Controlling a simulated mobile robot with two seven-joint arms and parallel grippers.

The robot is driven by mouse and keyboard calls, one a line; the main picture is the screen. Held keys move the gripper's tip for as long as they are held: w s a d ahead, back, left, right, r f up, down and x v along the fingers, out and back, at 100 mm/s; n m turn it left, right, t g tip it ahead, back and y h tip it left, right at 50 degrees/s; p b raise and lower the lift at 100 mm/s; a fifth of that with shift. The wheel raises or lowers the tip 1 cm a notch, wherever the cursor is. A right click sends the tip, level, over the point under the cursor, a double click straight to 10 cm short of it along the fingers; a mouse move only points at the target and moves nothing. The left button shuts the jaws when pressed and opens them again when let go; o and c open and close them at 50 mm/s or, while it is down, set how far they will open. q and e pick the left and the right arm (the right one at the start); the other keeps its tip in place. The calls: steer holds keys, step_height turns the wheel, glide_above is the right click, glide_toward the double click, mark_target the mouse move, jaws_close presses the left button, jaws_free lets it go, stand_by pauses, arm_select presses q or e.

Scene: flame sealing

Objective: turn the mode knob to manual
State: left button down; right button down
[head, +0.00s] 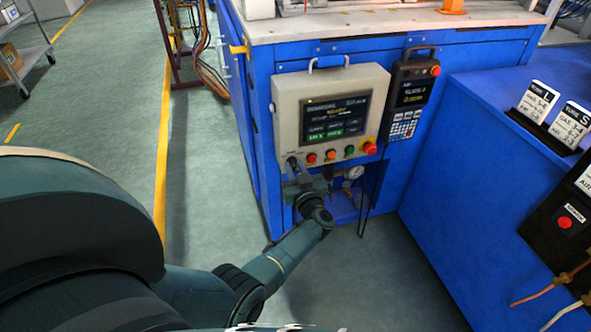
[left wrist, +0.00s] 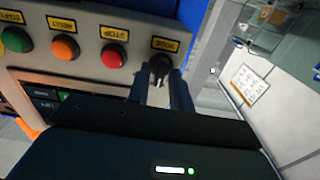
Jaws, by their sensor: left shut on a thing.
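The mode knob (left wrist: 159,66) is a black rotary knob with a yellow label beside it, at the end of the button row on the beige control panel (head: 288,107). My left gripper (head: 293,168) reaches up to the panel's lower left corner in the head view, and the arm hides most of the knob there. In the left wrist view the two dark fingers of my left gripper (left wrist: 161,84) lie on either side of the knob and are shut on it. My right gripper is not in view.
Red (left wrist: 113,56), orange (left wrist: 65,48) and green (left wrist: 17,40) buttons sit beside the knob. A red emergency stop (head: 370,148) is at the panel's right. A teach pendant (head: 408,95) hangs beside it. A gauge (head: 353,173) sits below. Open floor lies left.

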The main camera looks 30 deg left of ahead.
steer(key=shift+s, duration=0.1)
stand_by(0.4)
arm_select(q)
steer(key=c, duration=1.6)
jaws_free()
steer(key=shift+o, duration=0.5)
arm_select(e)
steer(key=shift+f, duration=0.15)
arm_select(q)
steer(key=shift+s+d, duration=0.1)
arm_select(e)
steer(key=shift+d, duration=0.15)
